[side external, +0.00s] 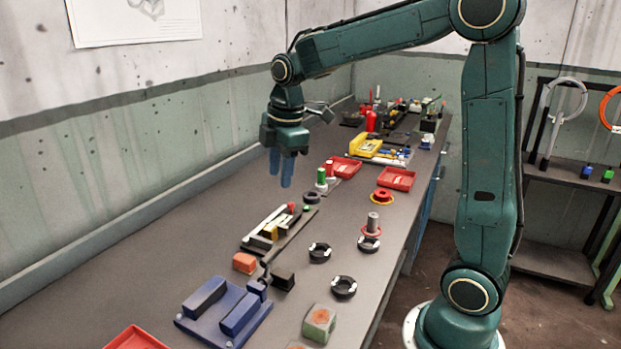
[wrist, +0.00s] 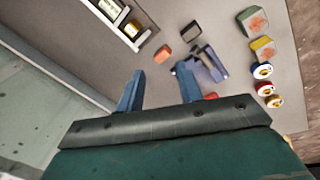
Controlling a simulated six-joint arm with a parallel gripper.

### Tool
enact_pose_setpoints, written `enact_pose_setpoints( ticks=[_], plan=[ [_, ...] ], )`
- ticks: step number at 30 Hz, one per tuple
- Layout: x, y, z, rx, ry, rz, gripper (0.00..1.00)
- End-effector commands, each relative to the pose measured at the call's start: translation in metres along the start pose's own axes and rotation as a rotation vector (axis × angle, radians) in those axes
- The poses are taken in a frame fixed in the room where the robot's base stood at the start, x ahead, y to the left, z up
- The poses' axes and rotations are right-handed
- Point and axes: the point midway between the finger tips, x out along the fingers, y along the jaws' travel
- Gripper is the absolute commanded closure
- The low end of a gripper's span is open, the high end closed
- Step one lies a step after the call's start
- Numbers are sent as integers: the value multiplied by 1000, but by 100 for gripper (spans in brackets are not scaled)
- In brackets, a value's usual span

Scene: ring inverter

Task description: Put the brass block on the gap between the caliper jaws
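My gripper (side external: 281,178) hangs above the bench, fingers pointing down, clear of everything below. In the wrist view its two blue fingers (wrist: 160,85) are spread with nothing between them. A narrow tray (side external: 246,244) on the bench holds pale strips and small brass-yellow pieces (side external: 268,232); one brass-coloured piece also shows in the tray at the top of the wrist view (wrist: 132,29). I cannot tell surely which piece is the brass block. A dark bar (side external: 292,232) lies along the tray's right side, perhaps the caliper; its jaws and gap cannot be made out.
A blue two-block fixture (side external: 225,312), an orange block (side external: 244,263) and a black block (side external: 283,280) stand near the tray. Black rings (side external: 320,253) lie to the right. Red trays (side external: 396,179) and crowded items are farther back. Bench along the left wall is clear.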

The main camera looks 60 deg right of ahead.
Motion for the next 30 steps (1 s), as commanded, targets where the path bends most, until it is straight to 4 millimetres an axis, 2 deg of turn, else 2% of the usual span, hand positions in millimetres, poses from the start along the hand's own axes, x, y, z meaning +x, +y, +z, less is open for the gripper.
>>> enact_pose_setpoints(
  ticks=[1, 6, 13, 24, 30],
  plan=[
    [-9, -12, 0, 43, 9, 17, 64],
    [-32, -48, 1, 218, 40, 62, 64],
    [-52, -98, 8, 453, 101, 111, 64],
    [-60, -174, 26, 827, 230, 150, 64],
    [-55, -202, 35, 979, 291, 150, 64]
  ],
)
